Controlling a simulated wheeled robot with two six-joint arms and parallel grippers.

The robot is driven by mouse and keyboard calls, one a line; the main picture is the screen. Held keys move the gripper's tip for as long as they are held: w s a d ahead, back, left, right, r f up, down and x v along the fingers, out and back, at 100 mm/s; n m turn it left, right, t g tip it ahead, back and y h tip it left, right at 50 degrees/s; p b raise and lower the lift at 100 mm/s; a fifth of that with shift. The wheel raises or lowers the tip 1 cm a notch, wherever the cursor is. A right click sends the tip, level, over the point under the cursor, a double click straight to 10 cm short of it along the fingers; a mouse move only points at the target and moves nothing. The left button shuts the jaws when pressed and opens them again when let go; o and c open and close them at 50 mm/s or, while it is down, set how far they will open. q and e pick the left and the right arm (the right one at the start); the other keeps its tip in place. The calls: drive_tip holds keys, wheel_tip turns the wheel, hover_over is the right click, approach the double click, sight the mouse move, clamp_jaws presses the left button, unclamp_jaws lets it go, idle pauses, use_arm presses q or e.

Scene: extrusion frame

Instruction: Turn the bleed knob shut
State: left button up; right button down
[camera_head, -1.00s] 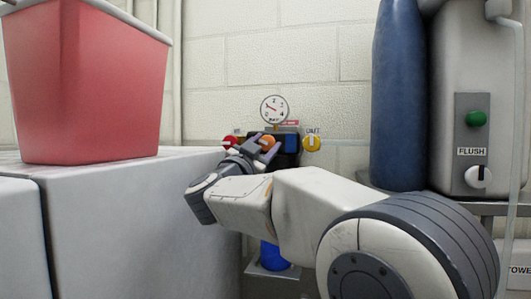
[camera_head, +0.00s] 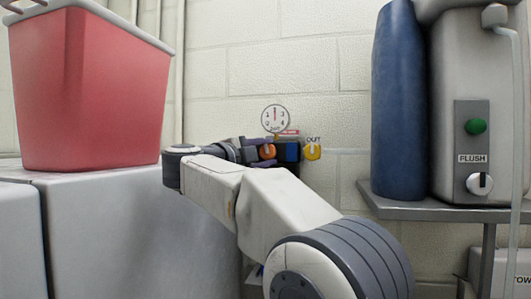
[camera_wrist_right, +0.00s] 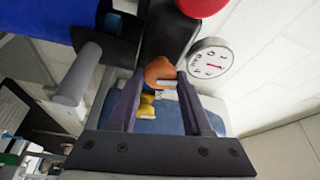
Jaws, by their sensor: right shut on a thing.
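The orange knob (camera_head: 267,151) is on the dark valve block on the back wall, below a round pressure gauge (camera_head: 274,119). I take it for the bleed knob, as no label on it can be read. My right gripper (camera_head: 262,150) reaches it from the left. In the right wrist view the orange knob (camera_wrist_right: 157,72) sits between the fingertips of my right gripper (camera_wrist_right: 157,80), which is shut on it. A pale mark shows on the knob's edge. The gauge needle points about straight up in the head view. My left gripper is not in view.
A red knob (camera_wrist_right: 203,4) shows in the wrist view. A red bin (camera_head: 90,90) stands on the pale unit at left. A blue cylinder (camera_head: 400,110) and the FLUSH panel (camera_head: 474,140) are at right.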

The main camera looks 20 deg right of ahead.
drive_tip(key=shift+m+g+y, duration=0.4)
drive_tip(key=shift+m, duration=0.7)
drive_tip(key=shift+c, duration=1.7)
unclamp_jaws()
drive_tip(key=shift+s+a, duration=0.2)
drive_tip(key=shift+a, duration=0.15)
drive_tip(key=b+v, duration=0.2)
drive_tip(key=v, duration=0.7)
drive_tip(key=shift+s+a+b, duration=0.2)
drive_tip(key=shift+a+b, duration=0.05)
drive_tip(key=shift+b, duration=0.05)
